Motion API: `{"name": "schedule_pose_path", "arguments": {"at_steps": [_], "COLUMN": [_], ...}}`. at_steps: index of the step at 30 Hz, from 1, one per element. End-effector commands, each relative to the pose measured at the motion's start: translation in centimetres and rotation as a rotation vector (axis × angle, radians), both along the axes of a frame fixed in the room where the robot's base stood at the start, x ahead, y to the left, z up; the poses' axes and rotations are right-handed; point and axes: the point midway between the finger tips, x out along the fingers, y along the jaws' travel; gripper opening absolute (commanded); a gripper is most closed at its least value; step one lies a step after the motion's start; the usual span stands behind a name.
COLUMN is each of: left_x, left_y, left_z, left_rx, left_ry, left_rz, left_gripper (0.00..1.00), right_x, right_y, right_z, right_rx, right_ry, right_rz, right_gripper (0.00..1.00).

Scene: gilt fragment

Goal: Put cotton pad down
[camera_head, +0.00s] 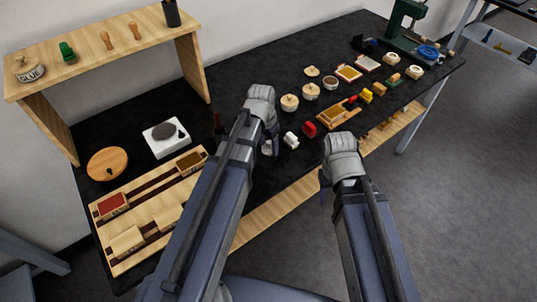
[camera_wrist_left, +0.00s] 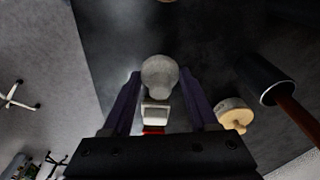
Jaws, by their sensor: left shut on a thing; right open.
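A pale, rounded cotton pad (camera_wrist_left: 159,74) sits between the fingertips of my left gripper (camera_wrist_left: 160,84) in the left wrist view. The gripper is shut on it. In the head view my left gripper (camera_head: 269,143) is over the front middle of the black table, and the pad is mostly hidden there by the hand. Whether the pad touches the table is hard to tell. My right gripper (camera_head: 325,181) is open, off the table's front edge and apart from the things on it.
A small white block (camera_head: 291,140) and a red one (camera_head: 310,129) lie just right of my left gripper. Lidded jars (camera_head: 290,102) stand behind them. Dark tabletop (camera_head: 235,88) is clear behind.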

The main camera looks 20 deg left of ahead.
Motion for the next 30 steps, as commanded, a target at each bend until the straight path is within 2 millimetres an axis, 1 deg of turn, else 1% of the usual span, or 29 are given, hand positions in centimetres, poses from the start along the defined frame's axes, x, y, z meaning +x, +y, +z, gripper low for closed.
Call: {"name": "schedule_pose_path", "arguments": {"at_steps": [10,19,24,25,30], "left_x": [0.0,0.0,0.0,0.0,0.0], "left_y": [0.0,0.0,0.0,0.0,0.0], "left_z": [-3.7,-3.6,-4.2,-4.0,-3.9], "left_rx": [0.0,0.0,0.0,0.0,0.0], "left_ry": [0.0,0.0,0.0,0.0,0.0], "left_rz": [0.0,0.0,0.0,0.0,0.0], "left_gripper": [0.15,0.15,0.15,0.63,0.82], "right_x": [0.0,0.0,0.0,0.0,0.0], "right_y": [0.0,0.0,0.0,0.0,0.0], "right_z": [-3.7,-3.6,-4.2,-4.0,-3.9], "right_rx": [0.0,0.0,0.0,0.0,0.0], "right_ry": [0.0,0.0,0.0,0.0,0.0], "right_rz": [0.0,0.0,0.0,0.0,0.0], "right_gripper": [0.5,0.5,0.5,0.5,0.5]}}
